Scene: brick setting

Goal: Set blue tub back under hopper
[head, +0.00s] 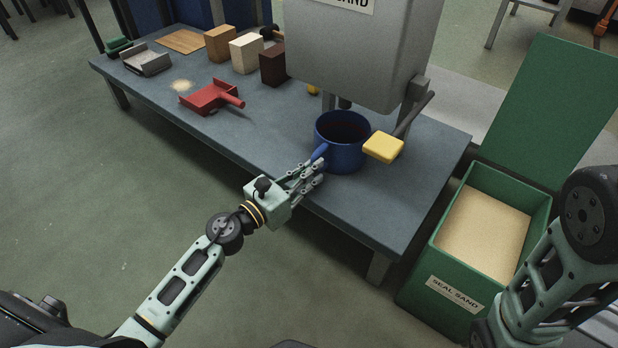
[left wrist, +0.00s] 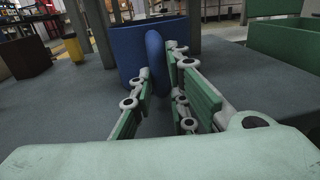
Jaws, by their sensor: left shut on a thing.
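The blue tub (head: 345,150) stands upright on the grey bench at its front edge, below the grey hopper (head: 365,50). Its handle points toward my left gripper (head: 318,170), which is shut on that handle. In the left wrist view the tub (left wrist: 138,50) is ahead, and its handle (left wrist: 155,60) lies between the fingers of the left gripper (left wrist: 160,85). The tub's inside looks dark, and I cannot tell what it holds. My right arm shows at the lower right, but its gripper is out of view.
A lever with a yellow grip (head: 384,147) sticks out right of the tub. A green sand bin (head: 435,270) with a raised lid stands right of the bench (head: 260,150).

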